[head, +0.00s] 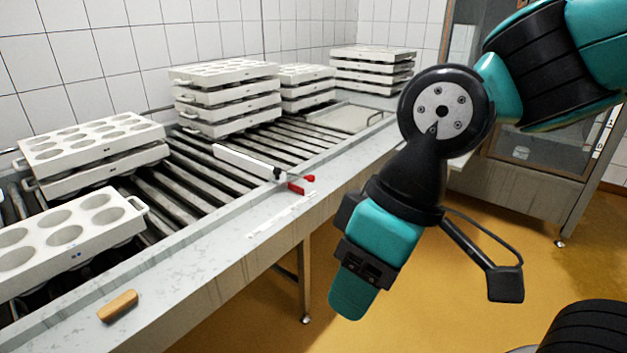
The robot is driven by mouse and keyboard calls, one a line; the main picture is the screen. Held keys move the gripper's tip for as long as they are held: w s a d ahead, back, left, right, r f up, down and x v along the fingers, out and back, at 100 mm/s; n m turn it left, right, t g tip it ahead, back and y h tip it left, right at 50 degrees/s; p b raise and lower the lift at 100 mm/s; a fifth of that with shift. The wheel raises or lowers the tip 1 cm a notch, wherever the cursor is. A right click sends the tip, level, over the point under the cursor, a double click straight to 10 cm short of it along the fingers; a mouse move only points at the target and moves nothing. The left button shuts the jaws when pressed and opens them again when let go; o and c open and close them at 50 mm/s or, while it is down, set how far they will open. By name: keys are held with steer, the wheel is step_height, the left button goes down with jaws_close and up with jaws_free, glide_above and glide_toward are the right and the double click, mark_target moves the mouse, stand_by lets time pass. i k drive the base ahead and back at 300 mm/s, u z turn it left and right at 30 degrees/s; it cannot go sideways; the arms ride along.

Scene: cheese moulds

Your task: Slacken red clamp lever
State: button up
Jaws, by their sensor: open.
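The red clamp lever (301,184) sits at the near edge of the roller conveyor, at the end of a white bar (245,163) that lies across the rollers. A dark clamp body (279,174) shows between the bar and the lever. My gripper (352,300) hangs to the right of the lever and lower in the picture, over the yellow floor in front of the conveyor. It is open and apart from the lever. Its fingers are seen from the side, and the gap between them is hidden.
Stacks of white cheese moulds (225,98) stand on the rollers, with more at the left (92,140) and front left (70,232). A wooden-coloured block (118,305) and a white strip (282,215) lie on the metal ledge (215,248). A metal cabinet (540,150) stands behind my arm.

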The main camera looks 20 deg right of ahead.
mark_target(311, 178)
steer(key=z, duration=0.5)
steer(key=i, duration=1.15)
steer(key=z, duration=0.25)
